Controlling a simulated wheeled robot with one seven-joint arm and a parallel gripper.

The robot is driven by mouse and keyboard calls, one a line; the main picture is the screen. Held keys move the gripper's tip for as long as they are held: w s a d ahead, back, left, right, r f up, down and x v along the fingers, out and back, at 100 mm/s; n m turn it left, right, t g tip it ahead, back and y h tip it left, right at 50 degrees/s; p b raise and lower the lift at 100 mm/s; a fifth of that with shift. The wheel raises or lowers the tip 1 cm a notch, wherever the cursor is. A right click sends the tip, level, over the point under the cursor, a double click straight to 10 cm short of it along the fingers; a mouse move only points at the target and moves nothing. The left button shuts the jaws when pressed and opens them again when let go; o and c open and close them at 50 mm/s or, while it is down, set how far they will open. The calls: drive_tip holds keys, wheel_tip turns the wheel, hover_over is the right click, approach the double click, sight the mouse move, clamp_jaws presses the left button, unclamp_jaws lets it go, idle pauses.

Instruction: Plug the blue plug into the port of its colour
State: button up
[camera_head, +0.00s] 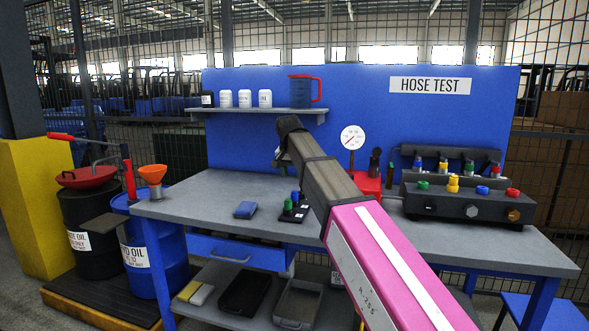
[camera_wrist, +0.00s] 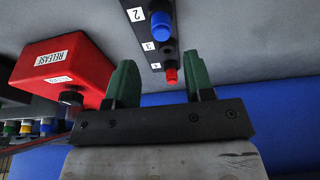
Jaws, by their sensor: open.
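The blue plug (camera_wrist: 161,26) stands in a black numbered strip (camera_wrist: 150,8), near the label 2, in the wrist view. In the head view the blue plug (camera_head: 294,197) is beside a green one (camera_head: 287,207) on the bench. My gripper (camera_wrist: 158,65) is open and empty, its dark green fingers apart, with the blue plug beyond the fingertips. In the head view my arm hides most of the gripper. A black block (camera_head: 465,205) at the bench's right carries green, yellow, blue and red tops; the blue port (camera_head: 482,190) is right of the yellow one.
A red plug (camera_wrist: 171,76) stands in the strip between my fingers in the picture, next to an empty hole (camera_wrist: 168,49). A red RELEASE box (camera_wrist: 62,72) is close by the left finger. A pressure gauge (camera_head: 352,137) stands behind my arm. The bench's left half is mostly clear.

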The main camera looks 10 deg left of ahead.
sight(294, 192)
drive_tip(key=shift+w+x, duration=0.1)
drive_tip(key=shift+x, duration=2.45)
drive_tip(key=shift+w+x, duration=0.15)
drive_tip(key=shift+x, duration=2.35)
drive_tip(key=c, duration=0.9)
